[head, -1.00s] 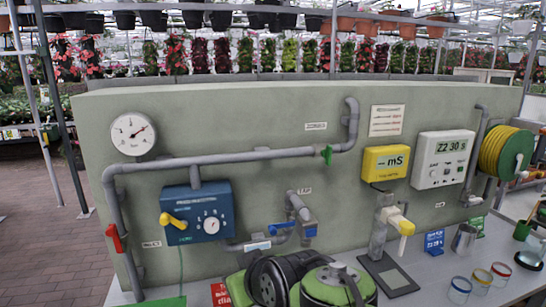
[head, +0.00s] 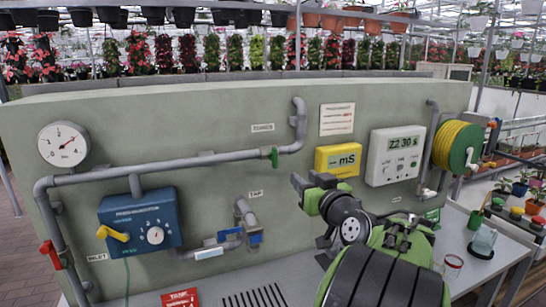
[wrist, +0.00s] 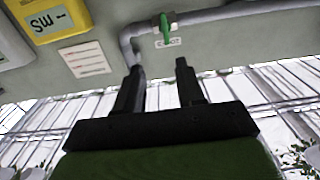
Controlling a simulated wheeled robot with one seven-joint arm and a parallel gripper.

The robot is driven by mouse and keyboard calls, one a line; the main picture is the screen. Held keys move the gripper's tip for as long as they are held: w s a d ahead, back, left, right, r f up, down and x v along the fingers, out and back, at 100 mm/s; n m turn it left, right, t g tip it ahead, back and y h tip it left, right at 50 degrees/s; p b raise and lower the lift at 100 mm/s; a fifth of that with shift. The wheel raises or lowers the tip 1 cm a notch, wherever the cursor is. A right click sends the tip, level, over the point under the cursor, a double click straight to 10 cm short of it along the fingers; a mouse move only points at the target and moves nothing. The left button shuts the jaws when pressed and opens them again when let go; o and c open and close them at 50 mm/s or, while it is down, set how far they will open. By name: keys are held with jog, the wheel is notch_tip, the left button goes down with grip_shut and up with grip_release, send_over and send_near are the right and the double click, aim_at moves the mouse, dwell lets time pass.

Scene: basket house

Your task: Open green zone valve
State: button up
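The green zone valve (head: 273,156) sits on the grey pipe near its upward bend, above the tap. Its green handle also shows in the wrist view (wrist: 165,28), lying across the pipe, above the label. My gripper (wrist: 158,66) has its two dark fingers apart with nothing between them. In the wrist view the fingertips lie below the handle in the picture and do not touch it. In the head view my gripper (head: 308,187) is at the right of the valve and lower, in front of the panel; its fingers are hard to make out there.
The panel also carries a round gauge (head: 63,145), a blue box with a yellow lever (head: 140,222), a red-handled valve (head: 50,254), a yellow mS meter (head: 338,160), a white timer (head: 394,156) and a hose reel (head: 457,147).

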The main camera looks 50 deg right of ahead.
aim_at(276, 157)
jog(key=p+x, duration=0.1)
jog(key=x, duration=0.4)
jog(key=p+x, duration=0.2)
jog(key=x, duration=0.2)
jog(key=a+p+x, duration=0.1)
jog(key=x, duration=0.4)
jog(key=shift+w+d+r, duration=0.1)
jog(key=shift+w+r, duration=0.15)
jog(key=shift+w, duration=0.35)
jog(key=shift+w+d+f, duration=0.15)
jog(key=shift+w+d, duration=0.2)
jog(key=shift+a, duration=0.1)
grip_shut()
